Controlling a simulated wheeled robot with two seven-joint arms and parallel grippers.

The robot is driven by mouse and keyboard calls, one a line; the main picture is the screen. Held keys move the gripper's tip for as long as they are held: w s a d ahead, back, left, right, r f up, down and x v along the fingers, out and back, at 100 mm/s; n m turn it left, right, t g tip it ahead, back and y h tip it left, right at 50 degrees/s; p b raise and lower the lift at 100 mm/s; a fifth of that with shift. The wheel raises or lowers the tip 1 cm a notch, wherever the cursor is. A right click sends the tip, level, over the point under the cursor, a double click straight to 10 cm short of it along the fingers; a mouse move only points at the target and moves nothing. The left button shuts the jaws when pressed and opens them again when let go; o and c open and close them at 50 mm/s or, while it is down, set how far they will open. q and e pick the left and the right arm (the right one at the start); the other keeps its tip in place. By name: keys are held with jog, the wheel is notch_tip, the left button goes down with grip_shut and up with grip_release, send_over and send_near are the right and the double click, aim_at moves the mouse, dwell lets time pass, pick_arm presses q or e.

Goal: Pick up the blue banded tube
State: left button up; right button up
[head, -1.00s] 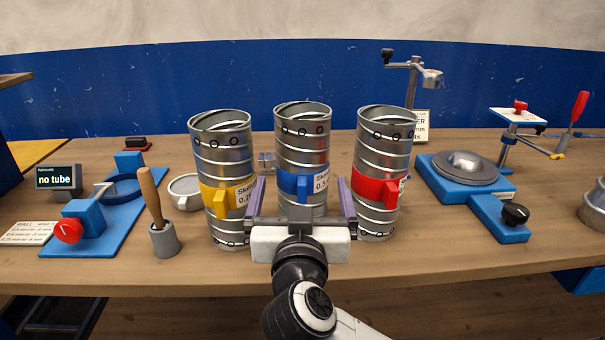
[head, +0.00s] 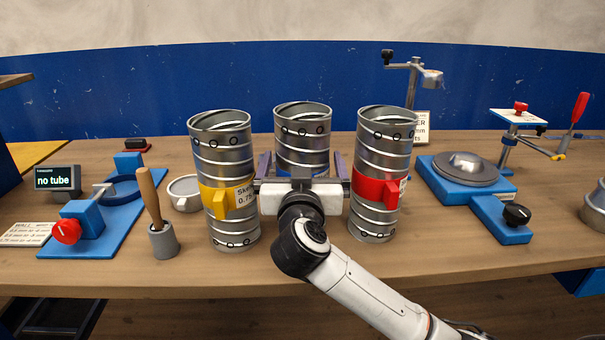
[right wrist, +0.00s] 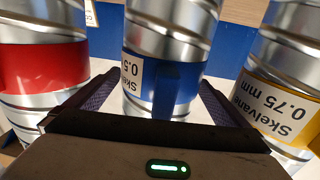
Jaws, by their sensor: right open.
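The blue banded tube (head: 302,130) is a ribbed metal cylinder standing upright between two others. The gripper is open, with one finger on each side of the tube. In the right wrist view the blue band (right wrist: 187,85) and part of its label show between the two spread fingers (right wrist: 150,100). I cannot tell whether the fingers touch the tube. My left gripper is not in view.
A yellow banded tube (head: 222,155) stands close on the left and a red banded tube (head: 383,150) close on the right, leaving narrow gaps for the fingers. A mallet-like tool in a grey cup (head: 163,241) and blue fixtures (head: 125,205) stand left. A blue stand (head: 480,195) is right.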

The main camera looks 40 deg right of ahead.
jog(key=c, duration=1.3)
jog(key=shift+r, duration=0.1)
jog(key=shift+c, duration=0.3)
jog(key=shift+r, duration=0.1)
